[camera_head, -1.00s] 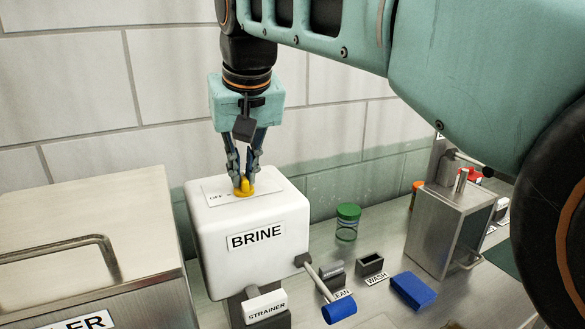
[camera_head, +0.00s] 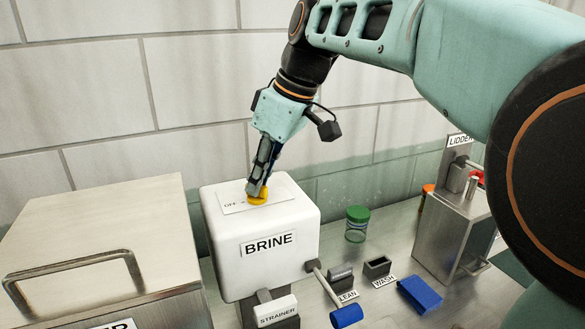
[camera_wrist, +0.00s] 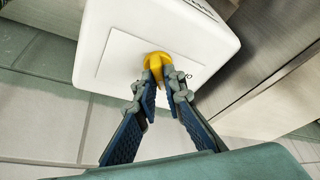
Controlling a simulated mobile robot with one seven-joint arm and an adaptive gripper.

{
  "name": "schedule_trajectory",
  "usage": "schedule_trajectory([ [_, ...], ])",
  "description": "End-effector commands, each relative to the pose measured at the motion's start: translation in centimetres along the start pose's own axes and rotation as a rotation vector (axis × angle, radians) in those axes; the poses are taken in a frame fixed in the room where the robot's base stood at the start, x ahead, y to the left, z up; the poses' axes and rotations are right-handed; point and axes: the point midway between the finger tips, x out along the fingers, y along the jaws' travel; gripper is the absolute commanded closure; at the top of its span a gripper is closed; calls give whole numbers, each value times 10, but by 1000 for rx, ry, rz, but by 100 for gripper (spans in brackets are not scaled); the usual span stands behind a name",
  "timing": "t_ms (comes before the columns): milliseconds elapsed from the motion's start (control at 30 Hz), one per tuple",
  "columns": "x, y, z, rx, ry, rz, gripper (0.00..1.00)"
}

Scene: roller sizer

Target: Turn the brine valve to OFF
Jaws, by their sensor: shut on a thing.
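The white brine box (camera_head: 262,240), labelled BRINE, has a plate on top reading OFF at its left (camera_head: 232,205). A yellow valve knob (camera_head: 257,198) sits on that plate. My gripper (camera_head: 257,188) is shut on the knob from above and leans over it, with the wrist tilted. In the wrist view the two fingertips (camera_wrist: 159,80) close on either side of the yellow knob (camera_wrist: 156,63). The fingers partly hide the knob, and I cannot tell its exact pointing direction.
A steel box with a handle (camera_head: 75,262) stands at left. The tiled wall is close behind.

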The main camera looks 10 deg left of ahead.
Motion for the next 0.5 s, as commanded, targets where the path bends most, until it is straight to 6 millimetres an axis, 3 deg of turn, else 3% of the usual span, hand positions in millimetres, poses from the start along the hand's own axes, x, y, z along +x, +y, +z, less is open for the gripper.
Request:
schedule_trajectory([
  [500,-4,4,-3,-435,2,-179,100],
])
